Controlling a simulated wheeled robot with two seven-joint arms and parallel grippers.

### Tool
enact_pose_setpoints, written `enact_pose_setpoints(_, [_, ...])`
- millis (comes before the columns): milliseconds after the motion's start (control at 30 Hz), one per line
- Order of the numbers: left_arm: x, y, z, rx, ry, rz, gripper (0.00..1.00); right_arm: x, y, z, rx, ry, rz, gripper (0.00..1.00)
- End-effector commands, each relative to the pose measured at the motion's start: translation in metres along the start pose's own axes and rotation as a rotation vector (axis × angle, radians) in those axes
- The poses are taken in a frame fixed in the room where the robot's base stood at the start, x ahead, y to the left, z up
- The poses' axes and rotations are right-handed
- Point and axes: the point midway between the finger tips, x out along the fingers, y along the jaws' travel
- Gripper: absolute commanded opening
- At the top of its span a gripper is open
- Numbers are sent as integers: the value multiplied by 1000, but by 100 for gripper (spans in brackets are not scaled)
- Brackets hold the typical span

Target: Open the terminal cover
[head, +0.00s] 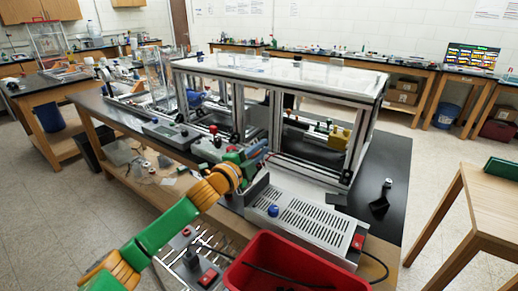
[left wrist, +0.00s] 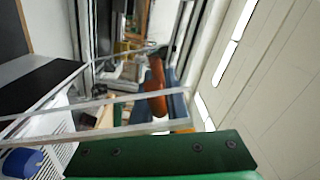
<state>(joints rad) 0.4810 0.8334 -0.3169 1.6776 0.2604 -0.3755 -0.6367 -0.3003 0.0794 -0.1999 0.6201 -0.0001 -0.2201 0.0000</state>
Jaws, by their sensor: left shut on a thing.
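A silver vented metal box (head: 310,215) with a blue knob (head: 272,210) stands on the bench. A thin pale flap, apparently the terminal cover (head: 257,188), rises at its left end, tilted up. My left gripper (head: 258,157) is at the flap's upper edge and looks shut on it; the fingertips are small and partly hidden. In the left wrist view, a thin pale frame-like edge (left wrist: 105,132) crosses in front of my green gripper body, and the blue knob (left wrist: 20,162) shows at lower left. The terminals cannot be made out. My right gripper is not in view.
An aluminium extrusion frame (head: 270,72) stands behind the box. A red bin (head: 290,268) is close in front, with a black cable over it. A red switch (head: 358,241) is on the box's right end. The black bench top to the right is mostly clear.

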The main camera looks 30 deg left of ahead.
Motion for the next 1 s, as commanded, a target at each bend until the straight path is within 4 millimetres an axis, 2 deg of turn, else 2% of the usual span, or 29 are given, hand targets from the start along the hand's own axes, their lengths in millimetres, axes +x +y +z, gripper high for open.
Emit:
enact_pose_setpoints(33, [0,-7,-2,5,5,-16,0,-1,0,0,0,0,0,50])
enact_pose_setpoints(267, [0,-8,-2,4,6,-17,0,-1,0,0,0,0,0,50])
enact_pose_setpoints(300, [0,-8,-2,3,6,-17,21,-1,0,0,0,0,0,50])
enact_pose_setpoints(400, [0,-6,-2,3,6,-14,45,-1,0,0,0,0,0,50])
enact_pose_setpoints(767, [-4,-1,0,1,2,-5,45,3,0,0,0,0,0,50])
enact_pose_setpoints(1000, [-40,3,0,5,4,-4,45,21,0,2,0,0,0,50])
